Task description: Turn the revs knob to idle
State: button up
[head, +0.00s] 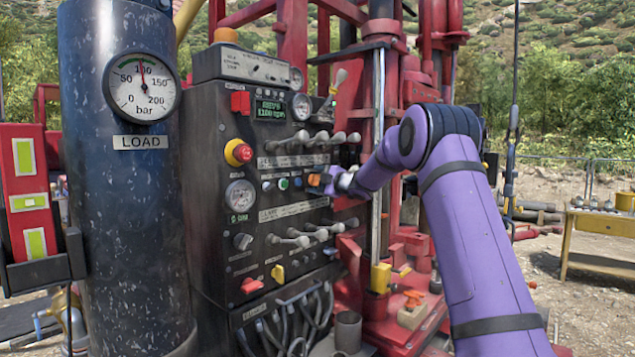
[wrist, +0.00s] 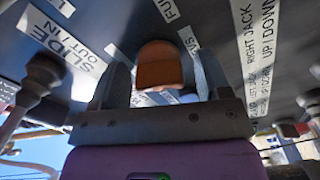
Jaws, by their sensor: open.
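The revs knob appears to be the orange knob (wrist: 160,65) on the dark panel in the wrist view. A label beside it is partly hidden and reads only "VS". My gripper (wrist: 163,82) is open, with one finger on each side of the knob. I cannot tell whether the fingers touch it.
The control panel (head: 215,150) carries a green display (head: 270,109) reading revs around 1100 rpm. A red stop button (head: 238,152), several levers and a yellow knob (head: 278,273) surround the area. A load gauge (head: 142,87) is on the dark cylinder at left.

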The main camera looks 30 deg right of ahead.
jog(key=c, duration=0.9)
jog(key=shift+f+n, duration=0.1)
jog(key=shift+n, duration=2.2)
jog(key=o, duration=0.9)
jog(key=v, duration=1)
jog(key=shift+s, duration=0.4)
jog(key=shift+d, duration=0.15)
